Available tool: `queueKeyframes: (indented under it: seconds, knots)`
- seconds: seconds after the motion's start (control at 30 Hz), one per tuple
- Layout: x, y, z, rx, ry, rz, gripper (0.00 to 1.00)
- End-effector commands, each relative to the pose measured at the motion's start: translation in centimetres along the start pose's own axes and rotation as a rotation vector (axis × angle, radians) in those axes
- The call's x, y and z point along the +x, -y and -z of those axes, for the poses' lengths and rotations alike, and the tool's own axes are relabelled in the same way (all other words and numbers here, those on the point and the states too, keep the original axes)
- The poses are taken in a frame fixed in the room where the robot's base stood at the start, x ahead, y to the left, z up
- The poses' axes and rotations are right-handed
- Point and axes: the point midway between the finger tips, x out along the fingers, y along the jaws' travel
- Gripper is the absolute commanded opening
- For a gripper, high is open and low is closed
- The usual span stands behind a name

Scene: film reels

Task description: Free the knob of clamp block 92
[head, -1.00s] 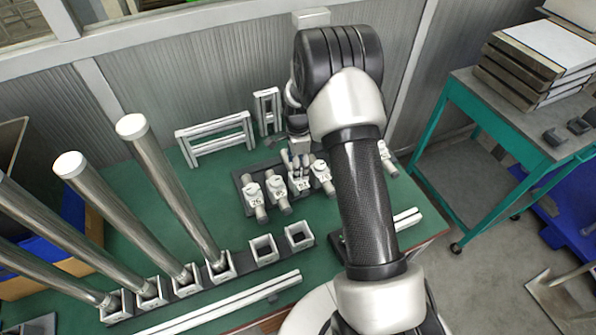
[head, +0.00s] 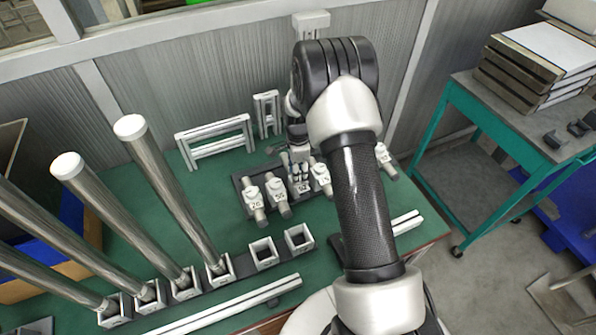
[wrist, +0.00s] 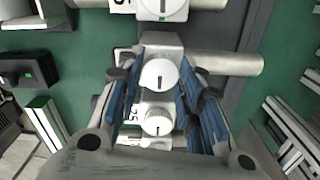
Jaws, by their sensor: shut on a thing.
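Clamp block 92 (head: 303,188) stands in a row of similar white blocks on a dark base. Its round white knob (wrist: 158,75) has a dark line running lengthwise in the wrist view. My gripper (head: 301,169) is over this block, fingers pointing down. In the wrist view my gripper (wrist: 161,75) has its blue-padded fingers on both sides of the knob, shut on it. The block's number is hidden there behind the left finger. A metal tube (wrist: 230,63) sticks out of the block to the right.
Neighbouring clamp blocks (head: 278,198) stand close on both sides, each with its own knob. White frames (head: 215,140) stand behind on the green table. Tall metal tubes (head: 165,190) rise from sockets at left. White rails (head: 225,303) lie in front.

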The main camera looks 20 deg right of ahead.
Motion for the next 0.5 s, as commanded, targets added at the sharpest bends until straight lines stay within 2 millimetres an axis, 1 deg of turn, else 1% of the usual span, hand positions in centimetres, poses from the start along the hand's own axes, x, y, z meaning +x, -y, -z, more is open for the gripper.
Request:
queueKeyframes:
  seconds: [0.03,0.2,0.5]
  knots:
    - [-0.01,0.00,0.00,0.000,0.000,0.000,0.22]
    - [-0.01,0.00,0.00,0.000,0.000,0.000,0.10]
    - [-0.02,-0.01,0.00,-0.035,0.000,0.000,0.10]
